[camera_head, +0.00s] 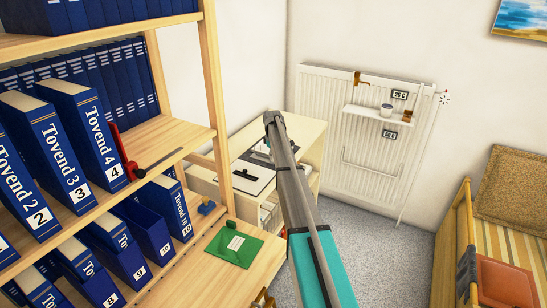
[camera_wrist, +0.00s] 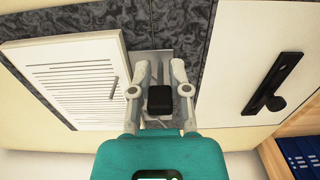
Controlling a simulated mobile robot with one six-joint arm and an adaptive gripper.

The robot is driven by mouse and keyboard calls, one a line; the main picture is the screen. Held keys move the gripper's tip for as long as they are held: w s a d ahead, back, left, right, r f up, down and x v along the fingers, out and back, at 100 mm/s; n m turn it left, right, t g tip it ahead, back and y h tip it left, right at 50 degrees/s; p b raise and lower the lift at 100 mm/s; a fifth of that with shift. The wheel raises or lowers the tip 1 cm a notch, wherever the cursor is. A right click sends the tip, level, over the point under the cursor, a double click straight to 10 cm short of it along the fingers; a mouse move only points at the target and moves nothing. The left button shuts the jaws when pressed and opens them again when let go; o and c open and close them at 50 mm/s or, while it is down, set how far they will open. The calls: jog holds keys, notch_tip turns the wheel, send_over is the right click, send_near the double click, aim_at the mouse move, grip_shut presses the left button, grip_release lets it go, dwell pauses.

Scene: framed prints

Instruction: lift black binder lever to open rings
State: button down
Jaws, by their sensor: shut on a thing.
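The open binder (camera_head: 265,167) lies on the desk by the radiator. In the wrist view it shows grey marbled edges (camera_wrist: 140,25), a white ruled page stack (camera_wrist: 68,82) at left and a pale inner cover (camera_wrist: 240,70) with a black bar-shaped fitting (camera_wrist: 276,84) at right. A metal ring mechanism (camera_wrist: 150,65) runs between them. My gripper (camera_wrist: 150,75) is over this mechanism, shut on the black lever (camera_wrist: 160,98), whose dark end shows between the fingers. In the head view my arm hides the gripper's contact. Whether the rings are open is not clear.
A wooden shelf unit (camera_head: 212,80) with several blue volumes (camera_head: 95,135) stands left of the desk. A radiator (camera_head: 350,120) is behind and a cushioned bench (camera_head: 465,245) at right. Grey floor (camera_head: 385,255) is free between.

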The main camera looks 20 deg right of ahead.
jog(key=shift+w+a+g+h, duration=0.1)
jog(key=shift+w+g+h, duration=0.05)
jog(key=shift+g+h, duration=0.3)
jog(key=c, duration=0.8)
grip_release()
jog(key=shift+y, duration=0.25)
jog(key=shift+s+t+y, duration=0.3)
jog(key=shift+t, duration=0.25)
jog(key=shift+w+r+p, duration=0.15)
jog(key=shift+r+p, duration=0.7)
notch_tip(320, 180, up, 12)
jog(key=p, duration=1.2)
